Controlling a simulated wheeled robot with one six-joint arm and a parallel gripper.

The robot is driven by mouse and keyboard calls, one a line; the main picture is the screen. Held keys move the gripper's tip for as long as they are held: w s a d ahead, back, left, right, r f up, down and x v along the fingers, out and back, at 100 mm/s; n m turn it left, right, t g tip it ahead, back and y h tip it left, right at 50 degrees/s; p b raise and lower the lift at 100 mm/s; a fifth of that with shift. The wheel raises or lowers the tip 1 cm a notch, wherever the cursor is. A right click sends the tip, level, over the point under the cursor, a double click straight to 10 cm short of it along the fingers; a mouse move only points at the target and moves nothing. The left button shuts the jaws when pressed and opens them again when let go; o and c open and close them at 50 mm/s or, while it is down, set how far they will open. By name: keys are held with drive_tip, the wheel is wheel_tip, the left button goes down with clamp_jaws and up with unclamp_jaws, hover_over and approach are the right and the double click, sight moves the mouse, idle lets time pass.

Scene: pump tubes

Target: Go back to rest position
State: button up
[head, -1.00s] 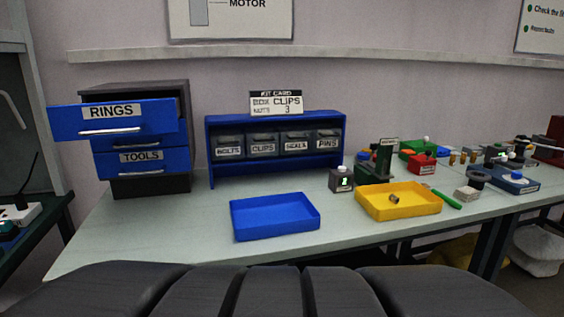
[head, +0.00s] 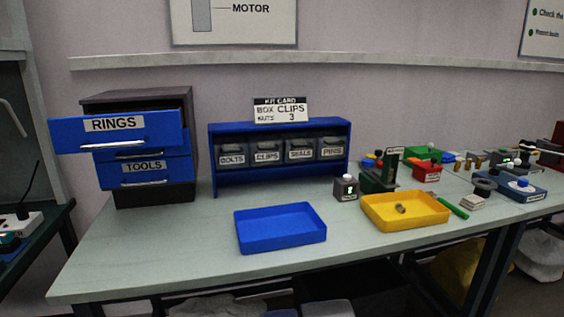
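My gripper is not in view in the head view, and no part of my arm shows. The workbench (head: 180,270) spans the view. A black cabinet (head: 150,195) stands at its left end, with the blue RINGS drawer (head: 75,137) pulled out and the blue TOOLS drawer (head: 120,172) below it. An empty blue tray (head: 281,241) lies near the front edge. A yellow tray (head: 410,222) to its right holds one small dark metal part (head: 401,209).
A blue rack (head: 268,185) holds the BOLTS, CLIPS, SEALS and PINS bins, with a kit card (head: 281,110) on top. A small counter box (head: 346,190) stands between the trays. Several fixtures and a red bin (head: 427,172) crowd the right. The front left of the bench is clear.

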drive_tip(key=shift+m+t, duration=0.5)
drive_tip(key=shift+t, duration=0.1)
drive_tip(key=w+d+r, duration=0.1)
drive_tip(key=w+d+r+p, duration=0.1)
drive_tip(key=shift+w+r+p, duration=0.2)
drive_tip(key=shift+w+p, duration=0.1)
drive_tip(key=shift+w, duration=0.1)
